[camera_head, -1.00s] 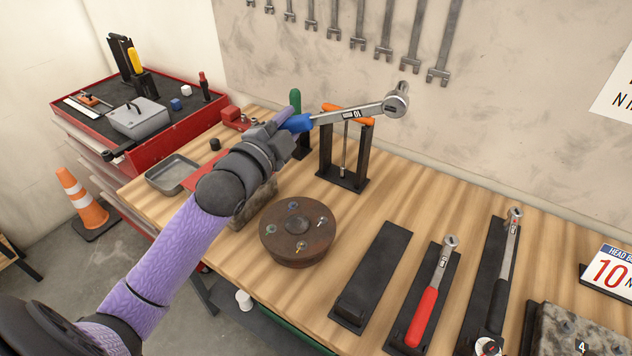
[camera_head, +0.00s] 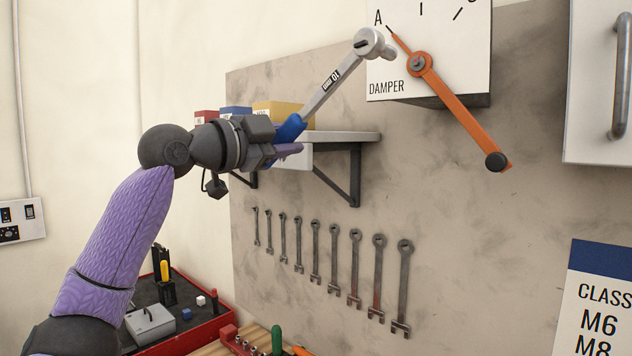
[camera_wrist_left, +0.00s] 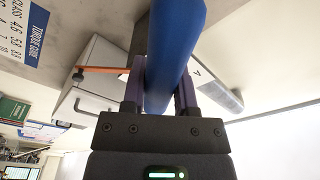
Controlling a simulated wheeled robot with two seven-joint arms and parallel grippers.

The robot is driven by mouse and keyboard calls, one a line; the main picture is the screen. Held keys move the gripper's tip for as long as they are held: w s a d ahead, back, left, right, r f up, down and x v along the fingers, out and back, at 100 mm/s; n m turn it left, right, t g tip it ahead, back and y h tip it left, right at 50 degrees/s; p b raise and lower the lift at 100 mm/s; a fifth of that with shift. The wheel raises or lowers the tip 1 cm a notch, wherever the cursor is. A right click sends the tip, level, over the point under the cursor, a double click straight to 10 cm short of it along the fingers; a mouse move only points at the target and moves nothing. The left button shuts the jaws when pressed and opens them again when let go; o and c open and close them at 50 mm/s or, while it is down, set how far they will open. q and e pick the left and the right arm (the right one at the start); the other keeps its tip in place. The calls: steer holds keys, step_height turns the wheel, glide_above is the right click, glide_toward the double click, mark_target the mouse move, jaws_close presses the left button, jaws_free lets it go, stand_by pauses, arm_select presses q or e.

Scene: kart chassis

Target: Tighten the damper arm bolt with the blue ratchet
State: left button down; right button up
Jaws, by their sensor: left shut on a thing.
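My left gripper (camera_head: 287,150) is shut on the blue handle of the ratchet (camera_head: 331,86). The ratchet marked 10 slants up to the right, its head near the left side of the damper board (camera_head: 385,75). The handle also fills the middle of the left wrist view (camera_wrist_left: 172,50), between the two fingers. The orange damper arm (camera_head: 455,108) slants down to the right, with a grey bolt (camera_head: 417,62) at its upper pivot and a dark knob at its lower end. The ratchet head looks apart from the bolt. My right gripper is not in view.
A wall shelf (camera_head: 345,136) with several small boxes lies behind my left gripper. Several wrenches (camera_head: 355,268) hang on the wall panel below. A white cabinet (camera_head: 598,90) is at the right. The red tool tray (camera_head: 190,335) is at lower left.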

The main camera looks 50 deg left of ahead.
arm_select(q)
steer(key=shift+r, duration=0.4)
steer(key=w+a+p, duration=0.1)
steer(key=w+p, duration=0.6)
steer(key=p, duration=0.1)
steer(key=d+f+n+y+b, duration=0.1)
steer(key=d+f+n+b, duration=0.1)
steer(key=d+n, duration=0.5)
steer(key=w+d+f+n+y+b, duration=0.1)
steer(key=d+f+n+b, duration=0.2)
steer(key=d, duration=0.7)
step_height(320, 180, down, 2)
steer(key=n, duration=0.4)
steer(key=shift+w+d, duration=0.25)
steer(key=shift+w, duration=0.05)
steer(key=shift+w, duration=0.1)
